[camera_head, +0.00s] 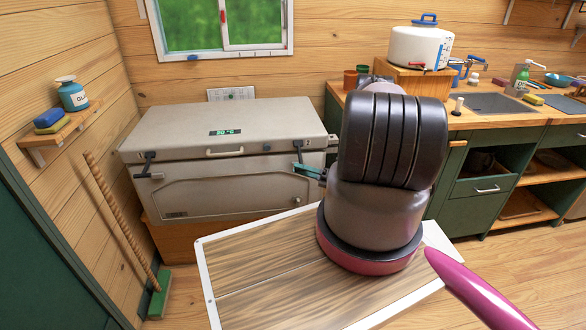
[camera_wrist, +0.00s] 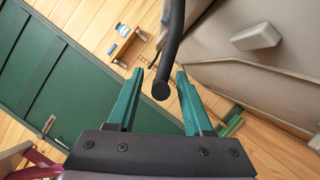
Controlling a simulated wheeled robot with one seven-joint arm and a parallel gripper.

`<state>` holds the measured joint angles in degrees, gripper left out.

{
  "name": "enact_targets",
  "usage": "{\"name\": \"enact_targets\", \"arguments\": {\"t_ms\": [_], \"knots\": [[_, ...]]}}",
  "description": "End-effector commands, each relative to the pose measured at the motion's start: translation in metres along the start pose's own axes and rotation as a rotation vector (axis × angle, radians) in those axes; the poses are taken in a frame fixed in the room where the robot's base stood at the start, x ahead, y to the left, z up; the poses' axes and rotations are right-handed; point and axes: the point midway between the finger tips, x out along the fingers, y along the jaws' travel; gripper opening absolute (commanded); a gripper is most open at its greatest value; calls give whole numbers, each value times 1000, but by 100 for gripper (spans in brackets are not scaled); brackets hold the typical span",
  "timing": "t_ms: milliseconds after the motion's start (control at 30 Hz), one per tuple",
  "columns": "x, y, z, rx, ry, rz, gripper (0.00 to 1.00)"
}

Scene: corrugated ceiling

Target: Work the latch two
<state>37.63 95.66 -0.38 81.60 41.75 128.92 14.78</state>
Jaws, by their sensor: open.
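A beige chest cooler (camera_head: 225,165) stands against the back wall with its lid down. A dark latch (camera_head: 149,160) is on its front left. My gripper (camera_head: 299,168) is at the front right of the cooler with its green fingers pointing left. In the wrist view my gripper (camera_wrist: 160,73) is open, with one finger on each side of a dark rod-like latch handle (camera_wrist: 165,65). The rod's round end shows between the fingers, with gaps on both sides. My arm hides part of the cooler's right side in the head view.
A broom (camera_head: 122,222) leans on the left wall, near a small shelf (camera_head: 66,133) with a bottle and sponges. A counter (camera_head: 470,120) with a sink stands at the right. The floor right of my base is clear.

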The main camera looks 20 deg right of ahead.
Motion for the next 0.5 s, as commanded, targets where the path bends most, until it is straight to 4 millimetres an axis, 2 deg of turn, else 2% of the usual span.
{"name": "enact_targets", "arguments": {"t_ms": [33, 200, 500], "knots": [[9, 0, -1, 1, 2, 1, 51], [26, 0, 0, 0, 1, 0, 51], [30, 0, 0, -1, -1, -1, 51]]}}
